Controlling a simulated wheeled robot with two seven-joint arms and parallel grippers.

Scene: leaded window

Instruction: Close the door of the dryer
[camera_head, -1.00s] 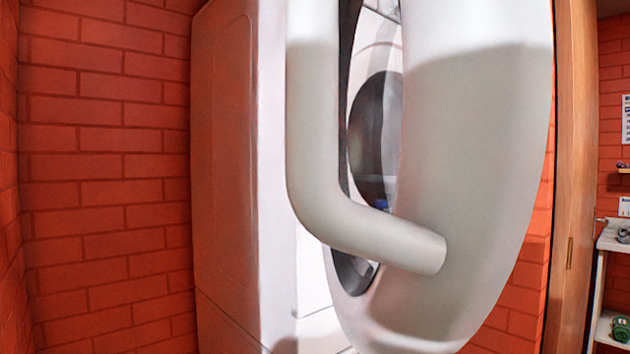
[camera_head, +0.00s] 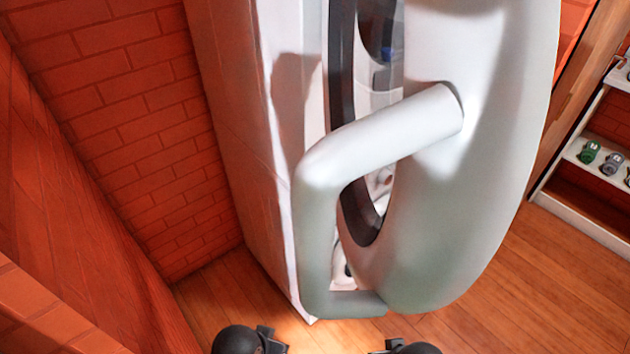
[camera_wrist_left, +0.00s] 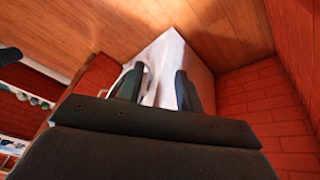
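The white dryer (camera_head: 285,100) stands left of centre in the head view. Its round door (camera_head: 485,150) is swung open toward me, with a dark inner ring (camera_head: 345,120) and a thick pale handle (camera_head: 318,210) looping out in front. In the left wrist view the white dryer (camera_wrist_left: 170,55) shows beyond my left gripper (camera_wrist_left: 155,88), whose two dark fingers are apart with nothing held between them. In the head view only dark parts of my arms show at the bottom edge. A dark piece at the left wrist view's left edge may be my right gripper; its fingers cannot be made out.
A red brick wall (camera_head: 130,110) stands close on the left of the dryer. A white shelf (camera_head: 580,225) with small items is at the right. Wooden floor (camera_head: 540,290) is clear in front and to the right.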

